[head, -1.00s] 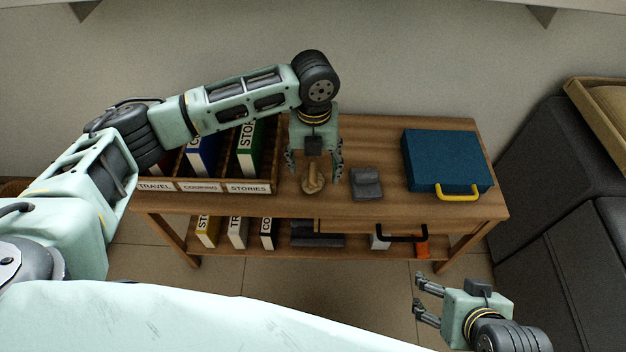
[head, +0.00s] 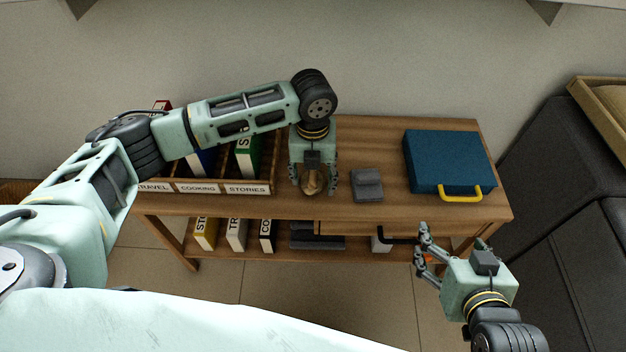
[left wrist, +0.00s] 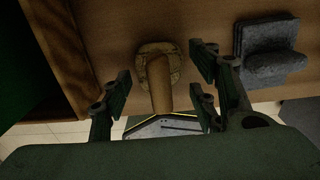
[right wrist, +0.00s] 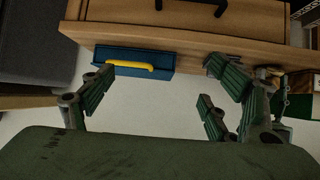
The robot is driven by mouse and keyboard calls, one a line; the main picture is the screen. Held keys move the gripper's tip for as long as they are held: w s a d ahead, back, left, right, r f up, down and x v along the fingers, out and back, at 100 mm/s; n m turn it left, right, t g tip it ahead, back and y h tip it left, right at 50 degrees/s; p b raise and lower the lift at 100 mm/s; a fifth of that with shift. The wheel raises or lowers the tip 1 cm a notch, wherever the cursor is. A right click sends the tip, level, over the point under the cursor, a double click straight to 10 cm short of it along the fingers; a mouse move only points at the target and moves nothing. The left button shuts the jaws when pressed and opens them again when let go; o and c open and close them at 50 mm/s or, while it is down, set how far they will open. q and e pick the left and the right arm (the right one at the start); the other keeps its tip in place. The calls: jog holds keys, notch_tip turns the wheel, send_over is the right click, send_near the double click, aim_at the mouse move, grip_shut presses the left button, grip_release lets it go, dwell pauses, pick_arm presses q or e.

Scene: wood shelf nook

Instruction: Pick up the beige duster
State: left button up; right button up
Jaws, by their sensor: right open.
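The beige duster (head: 312,183) stands on the wooden table, left of the grey stepped block. My left gripper (head: 313,190) is lowered around it from above, with fingers on both sides. In the left wrist view the duster's handle (left wrist: 160,85) points up between the fingers (left wrist: 165,85), with a gap on each side. The left gripper is open and not clamped on the duster. My right gripper (head: 424,248) is open and empty in front of the table's right part; its spread fingers also show in the right wrist view (right wrist: 155,90).
A grey stepped block (head: 367,185) is close right of the duster. A labelled book rack (head: 222,187) stands close on the left. A blue case (head: 446,160) with a yellow handle lies at the right. A drawer with a dark handle (head: 398,239) is under the tabletop.

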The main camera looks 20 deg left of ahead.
aim_at(313, 172)
pick_arm(q)
jog(key=c, duration=0.8)
jog(key=shift+c, duration=0.2)
jog(key=shift+r, duration=0.2)
pick_arm(e)
jog(key=shift+s+f, duration=0.1)
